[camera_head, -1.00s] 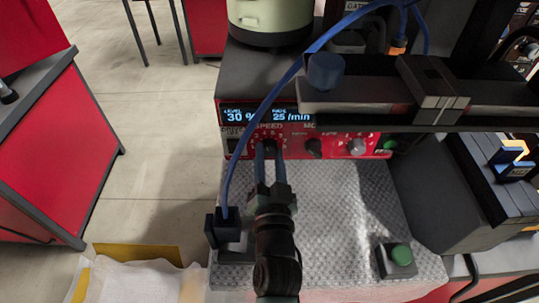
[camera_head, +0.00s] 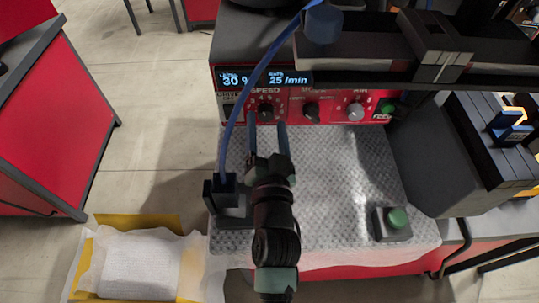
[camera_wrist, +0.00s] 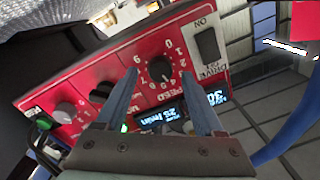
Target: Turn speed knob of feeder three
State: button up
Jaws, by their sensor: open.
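The black speed knob (camera_head: 265,112) sits on the red front panel of the feeder, under the word SPEED and a display (camera_head: 262,80) reading 30 % and 25 /min. My gripper (camera_head: 267,128) is open and empty, its two blue fingers apart just in front of the panel, one toward each side of the knob. In the wrist view the speed knob (camera_wrist: 160,69) shows between the fingertips of my gripper (camera_wrist: 159,74), with visible gaps on both sides. A pale pointer mark shows on the knob; its exact number is hard to read.
To the right on the panel are a black mode knob (camera_head: 311,111), a grey knob (camera_head: 354,112) and a green button (camera_head: 387,107). A black box with a green button (camera_head: 391,223) stands on the grey mat (camera_head: 340,190). A blue cable (camera_head: 246,95) hangs near the left finger.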

jog(key=s+b, duration=0.1)
jog(key=s, duration=1)
jog(key=shift+s+d+b, duration=0.25)
jog(key=shift+s+b, duration=0.05)
jog(key=shift+b, duration=0.1)
jog(key=shift+f, duration=0.1)
